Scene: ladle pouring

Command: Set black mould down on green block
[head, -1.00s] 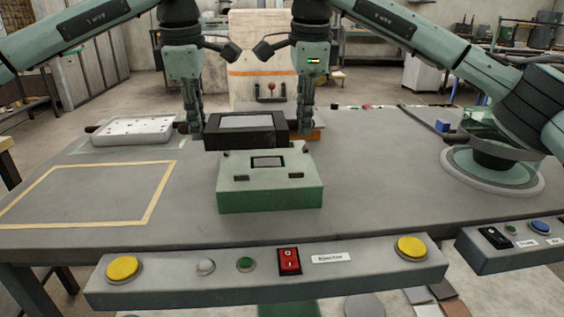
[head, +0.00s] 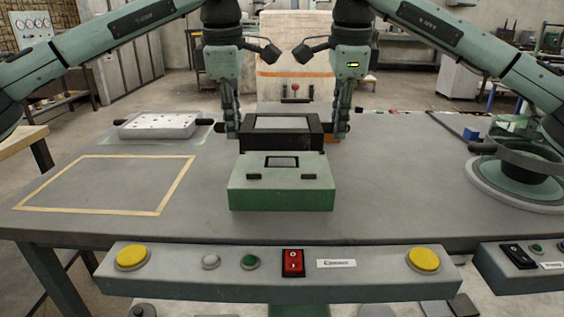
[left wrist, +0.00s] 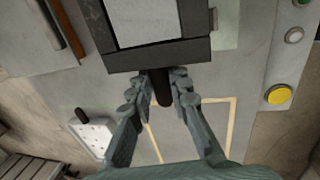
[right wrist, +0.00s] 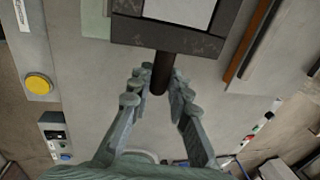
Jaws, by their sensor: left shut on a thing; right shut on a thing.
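The black mould (head: 313,134), a dark frame with a pale grey panel, is held level between my two grippers. The green block (head: 282,197) stands on the table nearer the panel, with a small framed window and two dark slots. The mould lines up with it sideways and appears at its far edge; the exact height gap cannot be told. My left gripper (head: 232,132) is shut on the mould's left handle, seen between its fingers in the left wrist view (left wrist: 164,92). My right gripper (head: 341,130) is shut on the right handle (right wrist: 162,75).
A white tray (head: 157,126) with dark handles sits at the back left. A yellow taped rectangle (head: 105,157) marks bare table at left. A round fixture (head: 515,185) stands at right. A button panel (head: 282,276) runs along the front edge.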

